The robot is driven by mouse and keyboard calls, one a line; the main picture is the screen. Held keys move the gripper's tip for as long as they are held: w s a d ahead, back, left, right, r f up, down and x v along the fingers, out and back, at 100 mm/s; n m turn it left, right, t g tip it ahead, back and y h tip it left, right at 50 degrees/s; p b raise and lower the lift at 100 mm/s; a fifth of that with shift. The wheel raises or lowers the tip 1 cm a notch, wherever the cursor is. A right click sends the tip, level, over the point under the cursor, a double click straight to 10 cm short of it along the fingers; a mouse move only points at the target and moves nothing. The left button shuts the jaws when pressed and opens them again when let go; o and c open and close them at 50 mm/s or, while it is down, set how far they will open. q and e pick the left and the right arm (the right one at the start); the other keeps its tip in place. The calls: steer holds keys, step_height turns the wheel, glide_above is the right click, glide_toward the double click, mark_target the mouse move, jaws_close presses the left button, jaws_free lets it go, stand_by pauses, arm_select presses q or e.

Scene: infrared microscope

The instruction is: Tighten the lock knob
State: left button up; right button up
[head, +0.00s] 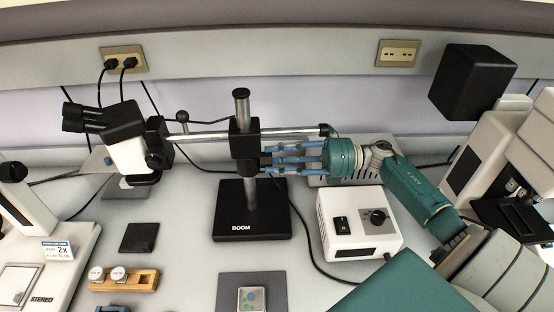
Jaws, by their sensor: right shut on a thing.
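The boom stand's clamp block (244,139) is black and sits on the upright metal post. The lock knob (265,161) is a small dark part on the clamp's right side, mostly hidden by my fingers. My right gripper (272,158) reaches in from the right, its blue fingers level and closed around the knob. A small blue and dark piece at the bottom left edge looks like the tip of my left gripper (112,308). It is cut off, so its opening cannot be seen.
The boom bar (290,132) carries a microscope head (122,135) on the left. A white control box (358,222) stands below my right arm. A wooden block (125,281) holds two white-topped parts. A larger microscope (495,150) stands at the right. Black cables cross the table.

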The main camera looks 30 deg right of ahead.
steer(key=o, duration=1.1)
steer(key=shift+o, duration=0.2)
steer(key=v, duration=1.2)
steer(key=shift+f, duration=0.1)
